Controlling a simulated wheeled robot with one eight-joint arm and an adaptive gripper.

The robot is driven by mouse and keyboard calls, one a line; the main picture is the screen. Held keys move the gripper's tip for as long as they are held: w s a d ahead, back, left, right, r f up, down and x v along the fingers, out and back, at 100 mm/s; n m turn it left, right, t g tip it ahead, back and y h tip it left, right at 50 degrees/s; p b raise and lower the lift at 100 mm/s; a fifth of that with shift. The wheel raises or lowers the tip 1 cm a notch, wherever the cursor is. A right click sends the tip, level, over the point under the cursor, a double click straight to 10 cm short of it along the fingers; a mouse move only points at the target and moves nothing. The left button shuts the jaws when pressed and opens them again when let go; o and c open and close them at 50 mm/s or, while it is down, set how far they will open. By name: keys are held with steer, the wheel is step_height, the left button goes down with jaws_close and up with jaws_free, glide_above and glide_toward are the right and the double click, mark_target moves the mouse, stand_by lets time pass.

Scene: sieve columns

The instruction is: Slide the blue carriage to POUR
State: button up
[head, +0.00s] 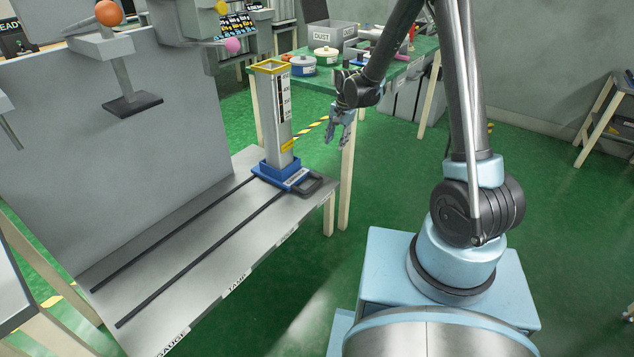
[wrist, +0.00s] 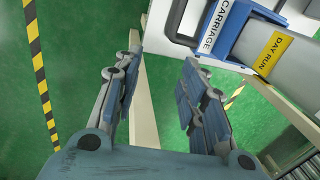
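The blue carriage (head: 283,174) sits near the far end of the two dark rails on the grey bench. It bears an upright grey column (head: 273,115) with a yellow rim and a yellow tag. A dark loop handle (head: 318,187) sticks out on the carriage's right side. The bench's front edge carries labels; GAUGE (head: 173,343) and TAMP (head: 238,284) are readable, but I cannot make out POUR. My gripper (head: 336,140) hangs right of the column, above the handle, apart from it. In the wrist view its fingers (wrist: 160,80) are open and empty, with the CARRIAGE label (wrist: 215,25) at upper right.
A grey upright panel (head: 110,140) stands behind the rails, with an orange-ball lever (head: 109,13) and pink knob (head: 232,45) above. A green table (head: 400,68) with tins and a DUST bin (head: 330,36) stands behind. The rails nearer than the carriage are clear.

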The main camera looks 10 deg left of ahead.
glide_toward(317, 181)
steer(key=f, duration=0.3)
steer(key=a+f, duration=0.1)
steer(key=f, duration=0.4)
steer(key=shift+w+a+f, duration=0.15)
steer(key=shift+w+f, duration=0.15)
steer(key=shift+f, duration=0.05)
stand_by(0.4)
